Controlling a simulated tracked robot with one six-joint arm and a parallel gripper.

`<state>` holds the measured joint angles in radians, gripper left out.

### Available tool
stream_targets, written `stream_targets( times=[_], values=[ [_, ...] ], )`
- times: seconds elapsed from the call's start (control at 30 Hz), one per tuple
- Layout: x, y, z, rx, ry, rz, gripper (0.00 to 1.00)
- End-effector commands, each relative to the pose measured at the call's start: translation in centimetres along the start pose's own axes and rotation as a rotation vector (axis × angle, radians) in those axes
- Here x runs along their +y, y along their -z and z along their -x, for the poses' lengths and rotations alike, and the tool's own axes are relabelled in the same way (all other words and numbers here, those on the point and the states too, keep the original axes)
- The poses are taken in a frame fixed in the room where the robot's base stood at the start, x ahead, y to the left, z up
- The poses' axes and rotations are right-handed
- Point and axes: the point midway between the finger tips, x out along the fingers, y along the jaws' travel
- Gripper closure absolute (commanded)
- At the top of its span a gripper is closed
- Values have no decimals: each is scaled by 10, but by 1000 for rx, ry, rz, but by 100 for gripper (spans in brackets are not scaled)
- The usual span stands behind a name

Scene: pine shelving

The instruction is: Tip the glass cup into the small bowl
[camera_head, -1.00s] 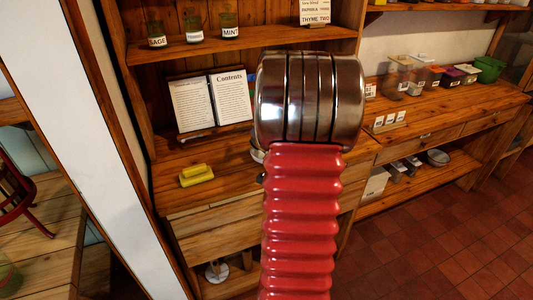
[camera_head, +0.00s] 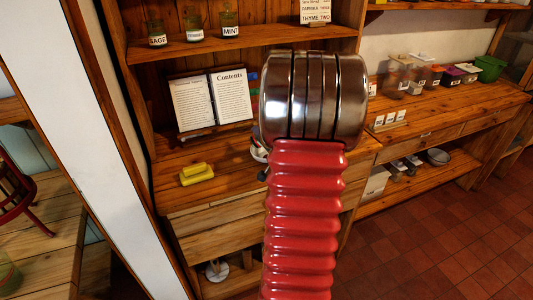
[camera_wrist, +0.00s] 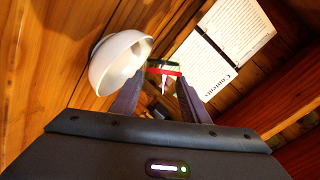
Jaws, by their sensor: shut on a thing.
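The small bowl (camera_wrist: 117,66) is white and shows at the left in the wrist view, tilted in the picture, beside my left finger. In the head view only its left edge (camera_head: 257,152) shows; my arm hides the rest. My gripper (camera_wrist: 160,85) has its two dark fingers some way apart, shut on what seems to be the glass cup. The cup is hard to make out; red and dark bands and a pale sliver show between the fingertips. My gripper is hidden behind my arm in the head view.
An open book (camera_head: 213,100) leans at the back of the wooden worktop (camera_head: 228,165). A yellow object (camera_head: 196,174) lies near the worktop's left front. Labelled glass jars (camera_head: 194,28) stand on the shelf above. Containers (camera_head: 430,76) line the right-hand counter.

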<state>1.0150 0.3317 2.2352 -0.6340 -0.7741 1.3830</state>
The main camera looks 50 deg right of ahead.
Motion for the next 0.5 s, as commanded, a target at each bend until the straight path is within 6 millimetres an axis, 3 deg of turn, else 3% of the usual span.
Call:
stream_targets(
  times=[0.5],
  values=[
    [0,2,1,-8,24,-65,81]
  ],
)
